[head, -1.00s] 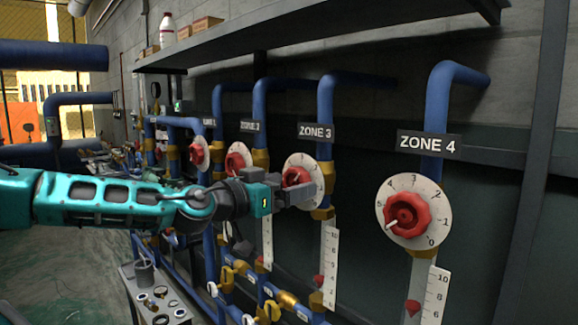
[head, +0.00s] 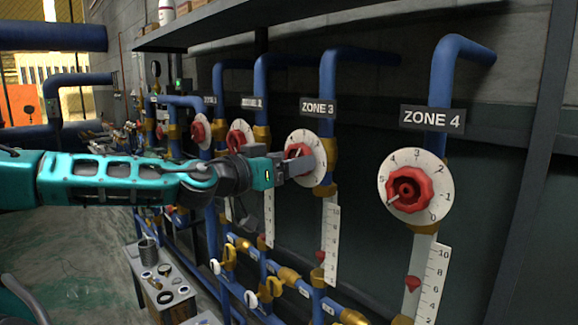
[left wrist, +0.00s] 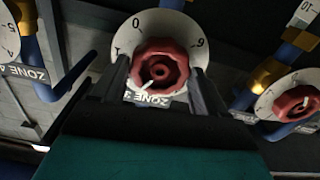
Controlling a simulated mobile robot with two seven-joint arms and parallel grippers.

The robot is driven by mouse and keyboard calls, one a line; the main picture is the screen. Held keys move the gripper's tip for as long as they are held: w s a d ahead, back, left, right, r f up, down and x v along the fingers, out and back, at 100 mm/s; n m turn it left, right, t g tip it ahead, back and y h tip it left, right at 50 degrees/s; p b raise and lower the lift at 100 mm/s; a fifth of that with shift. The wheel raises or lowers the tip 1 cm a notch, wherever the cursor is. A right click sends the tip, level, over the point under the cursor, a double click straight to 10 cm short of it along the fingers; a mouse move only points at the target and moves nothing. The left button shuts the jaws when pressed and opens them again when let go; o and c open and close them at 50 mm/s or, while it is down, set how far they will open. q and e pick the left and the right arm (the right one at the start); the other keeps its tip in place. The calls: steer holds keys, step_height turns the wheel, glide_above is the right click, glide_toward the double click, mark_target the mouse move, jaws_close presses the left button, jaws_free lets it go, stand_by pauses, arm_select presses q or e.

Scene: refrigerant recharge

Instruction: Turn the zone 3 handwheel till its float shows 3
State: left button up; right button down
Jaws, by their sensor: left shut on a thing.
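The zone 3 handwheel (head: 297,152) is a red lobed knob on a round white dial (head: 318,150), below the ZONE 3 label (head: 318,107). My left gripper (head: 300,163) is shut on it and hides part of it. In the left wrist view, the handwheel (left wrist: 161,64) sits between the two dark fingers, and its white pointer (left wrist: 146,86) shows near its lower left edge. The zone 3 float (head: 320,256) is a small red cone beside the white scale (head: 332,225), in its lower half. The scale's figures are too small to read surely.
The zone 4 handwheel (head: 409,190) and its dial are to the right, clear of my arm. Zone 2's dial (head: 240,136) is just behind my left wrist. Blue pipes with yellow valve handles (head: 275,288) run below. A small bench (head: 165,283) with parts stands lower left.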

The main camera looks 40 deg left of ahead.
arm_select(q)
steer(key=shift+d+f, duration=0.1)
steer(key=shift+n+b, duration=0.4)
steer(key=shift+n, duration=0.1)
steer(key=shift+n+b, duration=0.35)
steer(key=shift+n, duration=0.25)
steer(key=o, duration=1.1)
steer(key=shift+c, duration=0.2)
